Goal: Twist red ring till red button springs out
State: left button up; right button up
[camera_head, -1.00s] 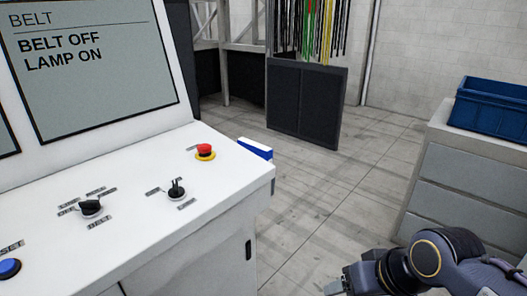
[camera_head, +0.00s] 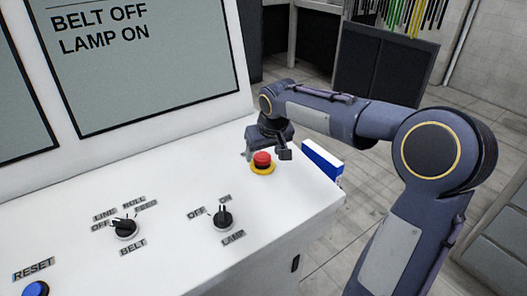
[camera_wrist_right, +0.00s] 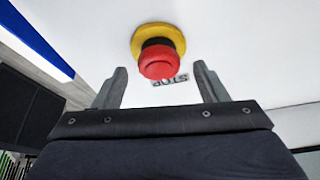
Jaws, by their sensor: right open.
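The red button (camera_head: 262,159) sits on a yellow base (camera_head: 262,169) near the far right corner of the white console top. In the right wrist view the red mushroom head (camera_wrist_right: 158,66) hangs below a dark collar and the yellow disc (camera_wrist_right: 157,38), with a STOP label beside it. I cannot make out a separate red ring around the head. My right gripper (camera_head: 268,148) is at the button, and in its wrist view its fingers (camera_wrist_right: 160,88) are spread apart to either side of the head, a little short of it, with nothing between them. My left gripper is not in view.
The console (camera_head: 190,230) carries a BELT selector (camera_head: 125,228), a LAMP selector (camera_head: 223,217) and a blue RESET button (camera_head: 36,289). A screen (camera_head: 150,50) reading BELT OFF, LAMP ON stands behind. A blue-and-white box (camera_head: 322,162) is at the console's right edge.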

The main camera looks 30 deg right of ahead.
jog(key=shift+w+d+f, duration=0.1)
jog(key=shift+w+f, duration=0.2)
jog(key=shift+f, duration=0.35)
